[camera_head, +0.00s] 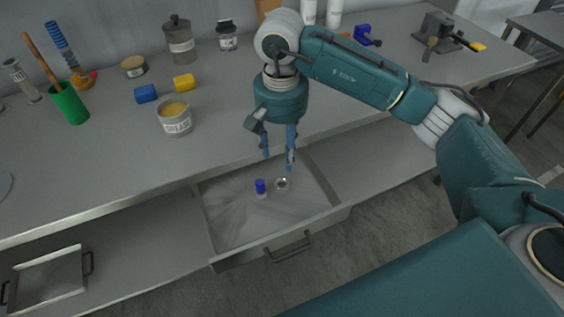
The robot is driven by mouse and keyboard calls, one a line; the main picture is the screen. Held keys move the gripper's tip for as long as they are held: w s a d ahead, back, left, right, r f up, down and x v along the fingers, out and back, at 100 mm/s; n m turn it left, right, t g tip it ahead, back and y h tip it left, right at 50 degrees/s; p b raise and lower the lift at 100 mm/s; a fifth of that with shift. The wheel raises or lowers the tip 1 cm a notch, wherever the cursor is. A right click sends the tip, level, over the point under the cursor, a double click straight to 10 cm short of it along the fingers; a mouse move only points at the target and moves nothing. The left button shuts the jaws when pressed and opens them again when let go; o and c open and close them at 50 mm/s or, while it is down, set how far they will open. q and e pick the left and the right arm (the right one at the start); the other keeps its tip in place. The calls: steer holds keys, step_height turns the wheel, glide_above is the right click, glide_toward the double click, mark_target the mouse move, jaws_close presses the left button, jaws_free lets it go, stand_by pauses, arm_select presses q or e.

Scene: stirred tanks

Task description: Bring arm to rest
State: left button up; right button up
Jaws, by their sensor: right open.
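My right arm reaches in from the right, over the front edge of the workbench. My right gripper (278,161) points down, open and empty, above the open drawer (229,259). In the drawer a small bottle with a blue cap (261,188) stands upright, and a small round metallic piece (282,184) lies to its right, just below the fingertips in the picture. Whether a fingertip touches anything in the drawer I cannot tell. My left gripper is not in view.
The workbench (100,165) holds a grease tin (174,117), a blue block (145,94), a yellow block (184,83), a green cup (69,104) and a vise (438,35). The drawer handle (289,246) sticks out in front. A tray (48,273) lies at the lower left.

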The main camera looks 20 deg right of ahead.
steer(key=shift+r, duration=0.4)
